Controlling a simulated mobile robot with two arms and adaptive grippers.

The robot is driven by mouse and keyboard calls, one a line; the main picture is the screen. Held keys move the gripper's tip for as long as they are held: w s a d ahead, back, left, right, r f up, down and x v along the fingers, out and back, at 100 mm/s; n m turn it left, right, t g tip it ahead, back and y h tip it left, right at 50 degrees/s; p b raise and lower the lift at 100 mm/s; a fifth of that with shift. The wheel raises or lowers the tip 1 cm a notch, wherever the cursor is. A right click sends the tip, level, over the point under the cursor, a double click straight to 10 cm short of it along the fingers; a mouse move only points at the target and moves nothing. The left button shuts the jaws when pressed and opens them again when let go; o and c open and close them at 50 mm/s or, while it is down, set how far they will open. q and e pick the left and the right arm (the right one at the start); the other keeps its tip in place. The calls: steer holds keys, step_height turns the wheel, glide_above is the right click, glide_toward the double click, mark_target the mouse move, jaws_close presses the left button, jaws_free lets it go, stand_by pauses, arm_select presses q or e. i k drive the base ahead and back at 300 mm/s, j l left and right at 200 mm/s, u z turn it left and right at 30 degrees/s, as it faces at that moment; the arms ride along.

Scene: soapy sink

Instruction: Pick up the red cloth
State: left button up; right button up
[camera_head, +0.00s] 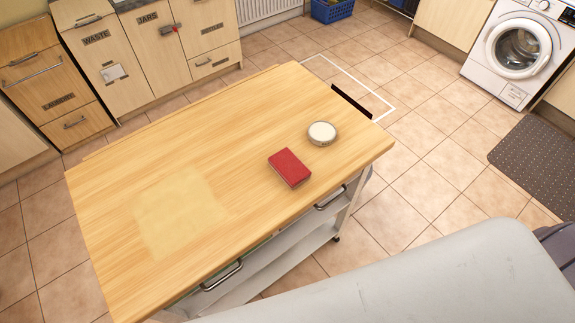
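The red cloth (289,168) appears as a flat, folded-looking red rectangle. It lies on the wooden top of the island (130,180), near the edge on the right side. A small round white-topped container (322,133) stands just behind it to the right, apart from it. Neither of my grippers is in view.
A pale square patch (180,210) marks the left part of the wooden top, which is otherwise clear. The island has open shelves (290,262) and bar handles below. Wooden cabinets (105,65), a blue basket (332,10), a washing machine (515,48) and a dark mat (540,165) stand around the tiled floor.

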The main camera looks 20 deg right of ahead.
mark_target(292, 171)
steer(key=k+l+u, duration=0.1)
steer(key=l+u, duration=0.25)
steer(key=k+l+u, duration=0.15)
steer(key=u, duration=0.25)
steer(key=k+l+u, duration=0.2)
steer(key=u, duration=0.15)
